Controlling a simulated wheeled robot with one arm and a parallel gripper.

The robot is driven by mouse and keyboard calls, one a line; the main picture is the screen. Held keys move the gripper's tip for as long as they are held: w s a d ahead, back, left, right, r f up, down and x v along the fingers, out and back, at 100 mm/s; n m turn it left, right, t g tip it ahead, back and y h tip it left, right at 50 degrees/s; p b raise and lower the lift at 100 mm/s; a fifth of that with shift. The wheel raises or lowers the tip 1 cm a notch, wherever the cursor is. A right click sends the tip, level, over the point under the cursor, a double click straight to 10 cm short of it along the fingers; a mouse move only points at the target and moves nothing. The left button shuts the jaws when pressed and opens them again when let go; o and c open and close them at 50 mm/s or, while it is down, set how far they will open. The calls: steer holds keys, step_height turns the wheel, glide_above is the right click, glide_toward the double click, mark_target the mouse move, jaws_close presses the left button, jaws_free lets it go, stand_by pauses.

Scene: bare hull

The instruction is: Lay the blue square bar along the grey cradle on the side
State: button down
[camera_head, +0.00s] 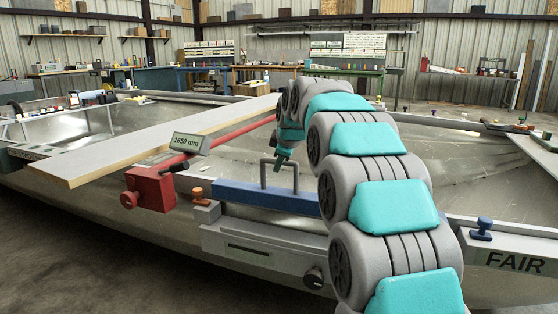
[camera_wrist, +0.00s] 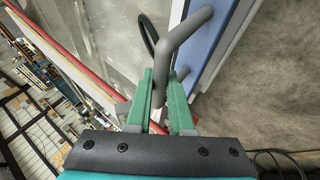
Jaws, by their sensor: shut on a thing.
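The blue square bar (camera_head: 240,194) is long and has a grey loop handle (camera_head: 265,172) on top. My gripper (camera_head: 283,155) is shut on that handle. In the wrist view the green fingers of my gripper (camera_wrist: 161,80) close around the grey handle (camera_wrist: 188,35), with the blue bar (camera_wrist: 214,38) beyond. The light grey cradle (camera_head: 225,238) runs along the hull side, just below the bar in the head view. The bar lies roughly parallel to it; I cannot tell whether they touch. My arm hides the bar's right end.
A red clamp (camera_head: 150,188) with a "1650 mm" tag (camera_head: 186,143) stands left of the bar, beside a long plank (camera_head: 130,160). An orange knob (camera_head: 197,192) is at the bar's left end. A black knob (camera_head: 313,278) and blue knob (camera_head: 483,224) are on the right.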

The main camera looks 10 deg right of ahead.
mark_target(280, 193)
steer(key=shift+f+b, duration=2.1)
steer(key=shift+f, duration=3)
steer(key=c, duration=0.7)
jaws_free()
steer(key=shift+c, duration=0.2)
steer(key=shift+f, duration=0.1)
steer(key=shift+s, duration=0.1)
steer(key=v, duration=0.7)
steer(key=shift+p, duration=0.3)
steer(key=s+f+m+g+p, duration=0.2)
steer(key=s+f+m+g, duration=0.1)
steer(key=s, duration=1.3)
steer(key=s+f+m+g+p, duration=0.3)
steer(key=s+m, duration=0.3)
steer(key=s, duration=1.1)
steer(key=s+f+m+g+p, duration=0.3)
steer(key=s+f+m, duration=0.1)
steer(key=s, duration=1.3)
steer(key=shift+s+a+f+g+h, duration=0.2)
steer(key=shift+f+g+h, duration=0.2)
steer(key=shift+f, duration=0.45)
